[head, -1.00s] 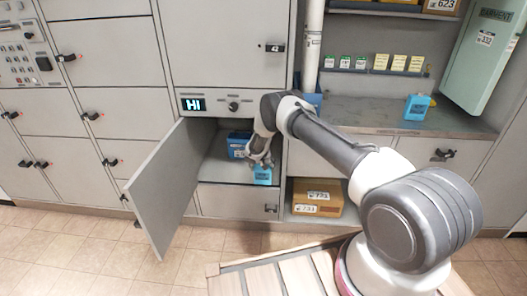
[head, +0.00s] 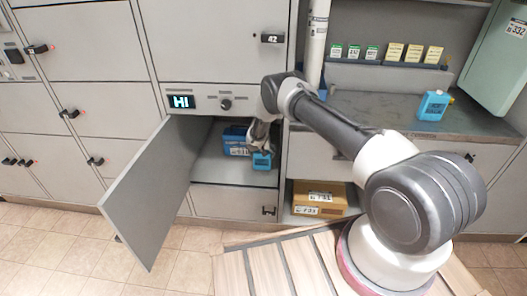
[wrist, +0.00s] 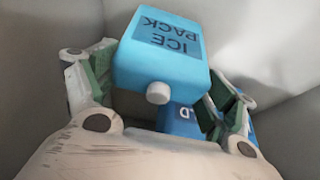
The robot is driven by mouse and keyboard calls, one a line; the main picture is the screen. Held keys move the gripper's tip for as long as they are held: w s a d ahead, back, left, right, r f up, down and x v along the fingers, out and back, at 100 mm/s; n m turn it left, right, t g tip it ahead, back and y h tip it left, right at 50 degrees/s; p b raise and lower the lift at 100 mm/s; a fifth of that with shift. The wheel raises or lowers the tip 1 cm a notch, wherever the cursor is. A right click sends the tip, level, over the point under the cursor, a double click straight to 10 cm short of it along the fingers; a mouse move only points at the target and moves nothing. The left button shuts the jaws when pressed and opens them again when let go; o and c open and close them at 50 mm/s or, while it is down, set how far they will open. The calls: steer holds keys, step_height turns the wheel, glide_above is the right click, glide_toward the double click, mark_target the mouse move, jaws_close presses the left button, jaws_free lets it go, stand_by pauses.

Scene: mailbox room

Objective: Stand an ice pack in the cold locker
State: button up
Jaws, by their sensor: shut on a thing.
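A light-blue ice pack (head: 262,160) with a dark label is in my gripper (head: 263,144), just inside the open cold locker (head: 208,167). In the wrist view the pack (wrist: 165,45) shows its label and a white cap, and my gripper's fingers (wrist: 160,88) are on either side of it. I cannot tell whether the pack touches the locker floor. A darker blue box (head: 236,140) with a white label stands in the locker behind and left of the pack. Another light-blue ice pack (head: 433,105) stands upright on the counter at the right.
The locker door (head: 155,190) hangs open to the left. A panel with a lit display (head: 181,101) is above the opening. A cardboard parcel (head: 320,197) sits in a low cubby to the right. The grey counter (head: 375,112) is mostly clear. A white pipe (head: 318,40) rises behind my arm.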

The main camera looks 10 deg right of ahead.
steer(key=shift+s+f, duration=0.1)
steer(key=shift+f, duration=0.2)
steer(key=shift+f, duration=0.1)
steer(key=o, duration=1.5)
steer(key=shift+f, duration=0.1)
